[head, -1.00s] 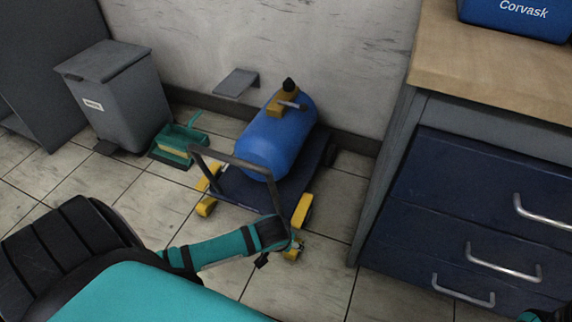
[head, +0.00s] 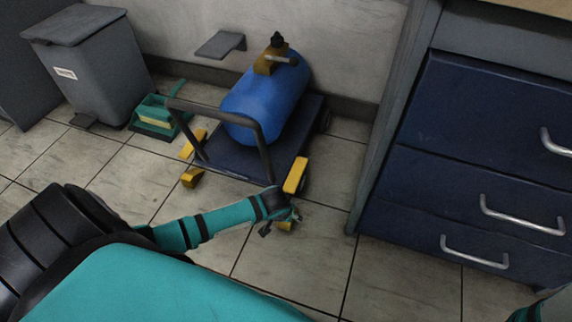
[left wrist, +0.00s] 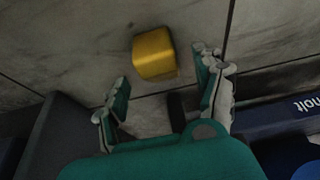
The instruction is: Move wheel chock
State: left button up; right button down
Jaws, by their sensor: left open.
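A yellow wheel chock (head: 286,226) lies on the tiled floor in front of the cart, partly hidden by my left gripper (head: 284,214) in the head view. In the left wrist view the chock (left wrist: 154,54) shows as a yellow block beyond the fingertips, apart from both fingers. My left gripper (left wrist: 164,88) is open and empty. The dark blue cart (head: 228,158) carries a blue tank (head: 262,108). Other yellow pieces are at the cart's corners: one (head: 295,176) at the right, two (head: 192,178) at the left. My right gripper is out of view.
A blue drawer cabinet (head: 470,150) stands right of the cart. A grey bin (head: 95,70) and a green dustpan (head: 155,118) are at the left by the wall. The floor (head: 310,265) between cart and cabinet is clear.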

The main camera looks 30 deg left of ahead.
pick_arm(q)
jog(key=shift+b+x, duration=0.55)
jog(key=shift+x, duration=0.7)
jog(key=c, duration=1.4)
